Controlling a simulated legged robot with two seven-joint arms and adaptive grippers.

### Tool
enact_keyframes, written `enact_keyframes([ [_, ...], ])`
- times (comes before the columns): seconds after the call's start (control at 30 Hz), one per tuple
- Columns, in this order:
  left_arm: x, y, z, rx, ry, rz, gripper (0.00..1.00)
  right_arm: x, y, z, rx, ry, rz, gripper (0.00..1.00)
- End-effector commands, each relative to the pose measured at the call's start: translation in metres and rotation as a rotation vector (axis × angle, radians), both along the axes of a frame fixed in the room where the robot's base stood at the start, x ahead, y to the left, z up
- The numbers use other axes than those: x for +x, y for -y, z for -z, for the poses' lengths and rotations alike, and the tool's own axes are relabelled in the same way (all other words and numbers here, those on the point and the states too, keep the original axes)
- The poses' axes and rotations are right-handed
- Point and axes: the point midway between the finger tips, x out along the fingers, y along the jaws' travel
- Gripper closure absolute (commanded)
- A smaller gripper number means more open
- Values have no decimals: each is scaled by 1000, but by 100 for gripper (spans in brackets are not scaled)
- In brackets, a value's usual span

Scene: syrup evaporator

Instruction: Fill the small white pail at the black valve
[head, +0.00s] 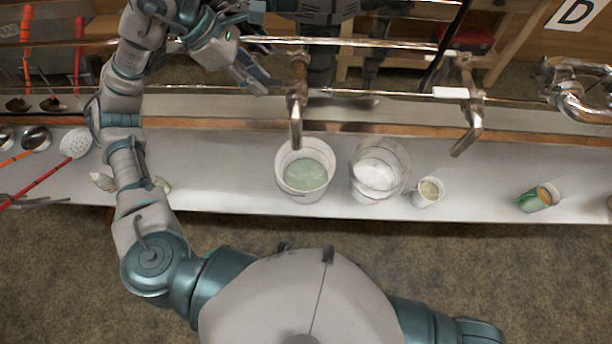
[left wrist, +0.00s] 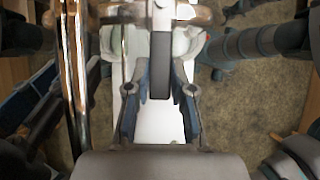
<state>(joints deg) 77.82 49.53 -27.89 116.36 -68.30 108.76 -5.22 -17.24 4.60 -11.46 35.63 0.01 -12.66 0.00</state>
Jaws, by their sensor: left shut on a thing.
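A white pail (head: 303,188) stands on the light counter under the left spout (head: 296,122). Its inside looks pale green; I cannot tell the liquid level, and no stream shows. My left gripper (head: 258,78) is up by the pipe, just left of that spout's valve. In the left wrist view my left gripper (left wrist: 160,92) has its fingers on either side of a black valve handle (left wrist: 160,70) and is shut on it. The handle is hard to see in the head view. My right gripper is out of view.
A clearer pail (head: 378,182) stands right of the white one. Farther right are a small cup (head: 427,191) and a green can (head: 540,198). A second spout (head: 467,138) hangs over the counter. Ladles and a skimmer (head: 76,143) lie at left. Metal pipes run along the back.

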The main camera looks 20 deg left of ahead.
Motion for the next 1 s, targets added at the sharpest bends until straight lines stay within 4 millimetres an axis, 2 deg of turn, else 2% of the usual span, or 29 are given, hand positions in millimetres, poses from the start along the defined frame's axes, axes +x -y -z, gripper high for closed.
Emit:
enact_keyframes([
  [0.07, 1, -2, -1, -1, 4, -9, 100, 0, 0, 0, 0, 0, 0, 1],
  [0.1, 1, -2, -1, -1, 4, -9, 72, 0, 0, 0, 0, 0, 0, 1],
  [0.2, 1, -2, -1, -2, 4, -9, 47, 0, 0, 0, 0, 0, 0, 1],
  [0.23, 1, -1, -1, -2, 4, -9, 44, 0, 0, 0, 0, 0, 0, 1],
  [0.57, -1, -1, -4, -1, 3, -7, 44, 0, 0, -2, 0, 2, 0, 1],
  [0.67, -2, -4, -13, -1, 4, -7, 44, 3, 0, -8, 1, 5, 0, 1],
  [1.0, -9, -33, -62, -3, 5, -7, 44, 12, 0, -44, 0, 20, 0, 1],
])
